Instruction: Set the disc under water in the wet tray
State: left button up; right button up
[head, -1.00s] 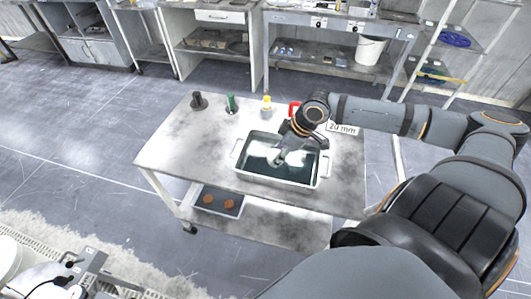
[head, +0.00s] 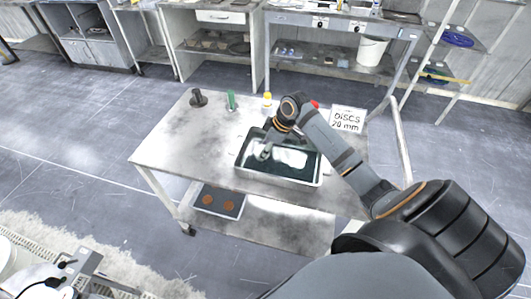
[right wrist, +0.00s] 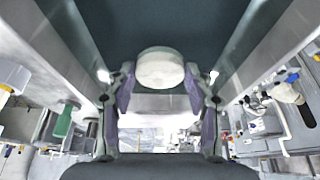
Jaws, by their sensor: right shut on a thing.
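The wet tray (head: 280,179) stands on the grey table, with dark water and bright reflections inside. My right gripper (head: 263,154) reaches down over the left part of the tray in the head view. In the right wrist view, my right gripper (right wrist: 160,78) is shut on a pale round disc (right wrist: 160,66), held between the two fingertips. The dark tray interior fills the picture beyond the disc. In the head view the disc is too small and hidden to make out, and I cannot tell whether it touches the water. My left gripper is not in view.
Behind the tray stand a black item (head: 198,98), a green bottle (head: 231,101) and a yellow-topped bottle (head: 267,99). The table's left part (head: 180,140) is clear. A lower shelf holds a small tray (head: 218,203).

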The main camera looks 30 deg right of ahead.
jog(key=shift+f, duration=1.25)
jog(key=o, duration=1.2)
jog(key=shift+f, duration=0.15)
jog(key=shift+o, duration=0.2)
jog(key=v, duration=1.2)
